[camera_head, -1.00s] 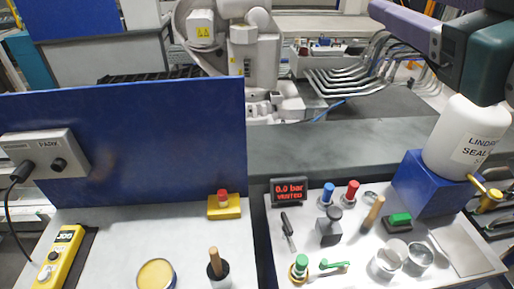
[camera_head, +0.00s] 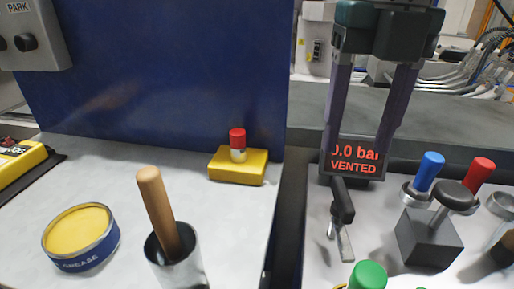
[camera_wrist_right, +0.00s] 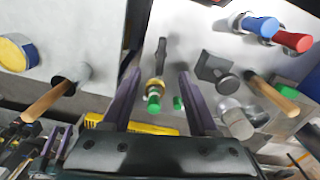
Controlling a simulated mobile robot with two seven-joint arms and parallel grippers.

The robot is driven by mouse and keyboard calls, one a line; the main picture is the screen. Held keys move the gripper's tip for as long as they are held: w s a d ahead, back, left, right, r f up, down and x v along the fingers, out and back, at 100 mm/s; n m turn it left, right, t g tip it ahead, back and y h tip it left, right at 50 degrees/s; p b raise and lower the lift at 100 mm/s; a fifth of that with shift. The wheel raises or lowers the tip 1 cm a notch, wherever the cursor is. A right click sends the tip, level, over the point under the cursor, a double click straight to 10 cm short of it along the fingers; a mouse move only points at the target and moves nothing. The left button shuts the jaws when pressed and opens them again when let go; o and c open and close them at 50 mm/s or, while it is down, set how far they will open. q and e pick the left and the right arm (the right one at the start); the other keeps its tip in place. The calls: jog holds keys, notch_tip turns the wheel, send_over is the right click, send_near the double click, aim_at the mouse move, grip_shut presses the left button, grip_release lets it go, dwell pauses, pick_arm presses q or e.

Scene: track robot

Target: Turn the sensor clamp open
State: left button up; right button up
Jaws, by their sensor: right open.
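No part is labelled as the sensor clamp. A black-handled lever with a flat metal end (camera_head: 341,215) lies in front of the pressure display (camera_head: 354,168) and may be it, but I cannot tell for sure. My right gripper (camera_head: 355,150) is open, its two purple fingers pointing down over the display, near the lever. In the right wrist view the open fingers (camera_wrist_right: 160,75) stand either side of the lever (camera_wrist_right: 160,52) and a green-topped knob on a brass base (camera_wrist_right: 154,98), with nothing held. The green knob shows at the head view's bottom edge (camera_head: 368,275).
Right of the lever stand a grey block with a black knob (camera_head: 430,240), a blue-capped part (camera_head: 428,170) and a red-capped part (camera_head: 480,172). A gap separates the left table, with a yellow block (camera_head: 238,172), grease tin (camera_head: 80,240) and cup with wooden handle (camera_head: 178,265).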

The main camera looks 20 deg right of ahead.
aim_at(344, 192)
jog(key=shift+d+f, duration=0.2)
jog(key=shift+f, duration=0.2)
notch_tip(344, 192, down, 9)
jog(key=shift+a+r, duration=0.1)
jog(key=shift+a, duration=0.05)
grip_shut()
dwell(0.3)
